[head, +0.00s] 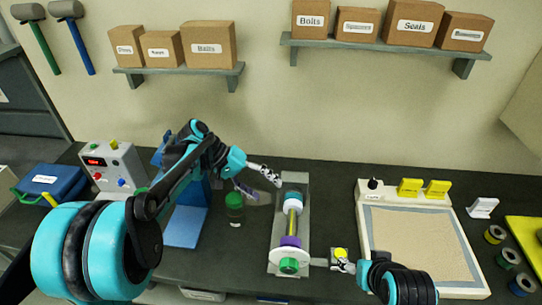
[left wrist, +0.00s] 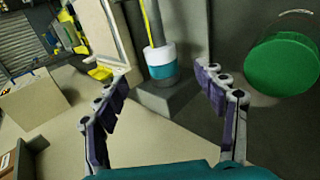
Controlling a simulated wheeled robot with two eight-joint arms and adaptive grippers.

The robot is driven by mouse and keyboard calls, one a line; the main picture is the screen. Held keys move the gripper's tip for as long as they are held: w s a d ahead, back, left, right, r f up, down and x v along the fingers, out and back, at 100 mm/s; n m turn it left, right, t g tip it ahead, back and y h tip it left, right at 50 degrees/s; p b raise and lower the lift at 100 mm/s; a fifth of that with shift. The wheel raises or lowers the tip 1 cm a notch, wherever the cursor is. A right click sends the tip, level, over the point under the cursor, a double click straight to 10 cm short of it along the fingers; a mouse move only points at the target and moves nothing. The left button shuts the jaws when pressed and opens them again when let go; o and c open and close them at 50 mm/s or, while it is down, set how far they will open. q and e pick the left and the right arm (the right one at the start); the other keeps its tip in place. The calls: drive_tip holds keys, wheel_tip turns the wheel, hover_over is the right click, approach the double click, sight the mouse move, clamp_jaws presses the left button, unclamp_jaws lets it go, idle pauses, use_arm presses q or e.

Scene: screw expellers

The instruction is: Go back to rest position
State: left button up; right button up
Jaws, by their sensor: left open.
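My left gripper (head: 272,177) is over the dark bench, just behind and left of the far end of the screw expeller (head: 291,222). In the left wrist view its two fingers (left wrist: 165,108) are apart with nothing between them. The expeller's white and teal end (left wrist: 161,62) shows beyond the fingertips. My right gripper (head: 341,262) is low beside the expeller's near end, right of its green cap (head: 289,266). A small piece with a yellow round face (head: 340,253) is at the right fingertips; I cannot tell whether it is held.
A green-lidded jar (head: 235,208) stands left of the expeller, close to my left gripper. A control box (head: 111,168) and blue case (head: 50,184) are farther left. A sand-coloured tray (head: 373,272) lies right. Shelves (head: 180,70) with boxes hang on the wall.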

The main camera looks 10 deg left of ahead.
use_arm(q)
drive_tip(key=s+a+f+t+y, duration=0.1)
drive_tip(key=s+a+t+y, duration=0.2)
drive_tip(key=s, duration=0.6)
drive_tip(key=s+a+f+t+y, duration=0.2)
drive_tip(key=s+a+t+y, duration=0.2)
drive_tip(key=s, duration=0.6)
drive_tip(key=shift+a+y, duration=1)
drive_tip(key=shift+a, duration=0.05)
